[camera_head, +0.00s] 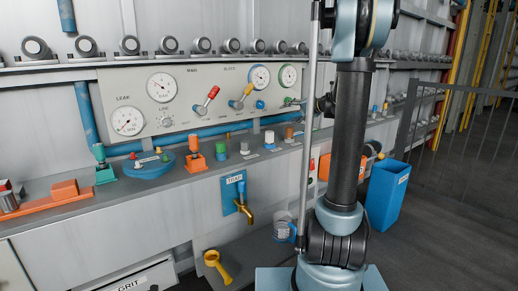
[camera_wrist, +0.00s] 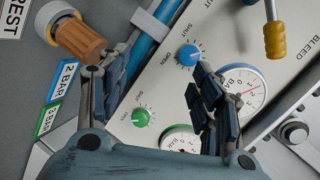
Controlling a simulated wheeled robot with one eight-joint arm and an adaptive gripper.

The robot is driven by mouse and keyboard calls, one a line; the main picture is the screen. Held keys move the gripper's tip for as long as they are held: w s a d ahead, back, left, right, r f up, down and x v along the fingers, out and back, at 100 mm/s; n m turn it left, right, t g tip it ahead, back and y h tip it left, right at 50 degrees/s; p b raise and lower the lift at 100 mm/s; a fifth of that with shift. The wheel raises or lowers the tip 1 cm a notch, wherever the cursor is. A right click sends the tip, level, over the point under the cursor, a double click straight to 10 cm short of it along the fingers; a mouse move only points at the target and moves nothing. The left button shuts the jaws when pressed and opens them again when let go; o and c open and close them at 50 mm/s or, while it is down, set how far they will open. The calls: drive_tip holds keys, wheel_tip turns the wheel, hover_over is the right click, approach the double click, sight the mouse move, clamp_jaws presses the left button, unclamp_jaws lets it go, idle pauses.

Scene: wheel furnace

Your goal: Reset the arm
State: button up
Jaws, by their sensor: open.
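My arm stands upright in the right half of the head view, with a dark tube and pale blue joints. My gripper does not show clearly there. In the wrist view my gripper (camera_wrist: 158,92) has its two dark padded fingers spread wide apart, with nothing between them. Behind the fingers is the pale control panel (camera_wrist: 160,75), seen tilted. A blue knob (camera_wrist: 188,55) and a green knob (camera_wrist: 140,117) show between the fingers. The distance from the fingertips to the panel is hard to tell.
A blue bin (camera_head: 387,194) stands right of my arm, near a dark railing (camera_head: 465,133). Dark floor is clear at right.

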drive_tip(key=s+a+f+n+g+h, duration=0.1)
drive_tip(key=s+a+f+g, duration=0.15)
drive_tip(key=s, duration=0.65)
drive_tip(key=s+a+f+n+g+h, duration=0.1)
drive_tip(key=s+f+h, duration=0.15)
drive_tip(key=s, duration=0.55)
drive_tip(key=s+a+f+n+g, duration=0.1)
drive_tip(key=s+f, duration=0.3)
drive_tip(key=s, duration=0.5)
drive_tip(key=s+d+f+n+g+h, duration=0.1)
drive_tip(key=s+d+f+h, duration=0.2)
drive_tip(key=s+f, duration=0.3)
drive_tip(key=s+d+f+n+g+h, duration=0.1)
drive_tip(key=s+d+f, duration=0.4)
drive_tip(key=s, duration=1.1)
wheel_tip(320, 180, down, 2)
drive_tip(key=shift+f+g+h, duration=0.15)
drive_tip(key=shift+g+h, duration=0.4)
drive_tip(key=shift+h, duration=0.6)
drive_tip(key=shift+w+f, duration=0.2)
drive_tip(key=shift+w, duration=0.3)
